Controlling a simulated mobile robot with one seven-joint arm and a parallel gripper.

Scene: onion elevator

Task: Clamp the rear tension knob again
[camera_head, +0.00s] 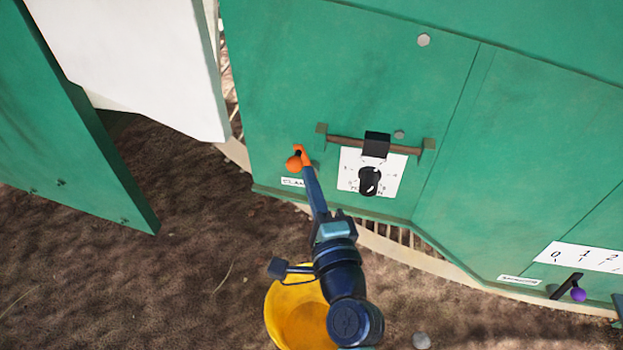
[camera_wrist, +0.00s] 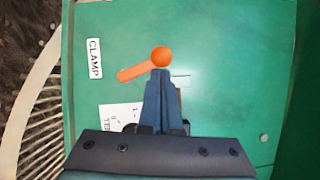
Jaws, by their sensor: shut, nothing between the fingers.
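The orange clamp lever (camera_head: 294,163) with a ball end is on the green machine panel, beside a white label partly hidden by my arm. In the wrist view the lever (camera_wrist: 134,71) slants down-left from its ball, and the label reads CLAMP (camera_wrist: 94,58). The black tension knob (camera_head: 369,181) sits on a white dial plate (camera_head: 391,176) to the right of the lever. My gripper (camera_head: 306,168) is shut and empty, its tips right at the orange ball. In the wrist view my gripper (camera_wrist: 161,76) is just below the ball; I cannot tell whether they touch.
A brown bar (camera_head: 345,142) with a black block (camera_head: 376,144) crosses the panel above the dial. A yellow bucket (camera_head: 285,308) stands on the soil below my arm. At right are a purple-ended lever (camera_head: 578,294) and a numbered scale (camera_head: 583,257). A green panel (camera_head: 65,120) stands at left.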

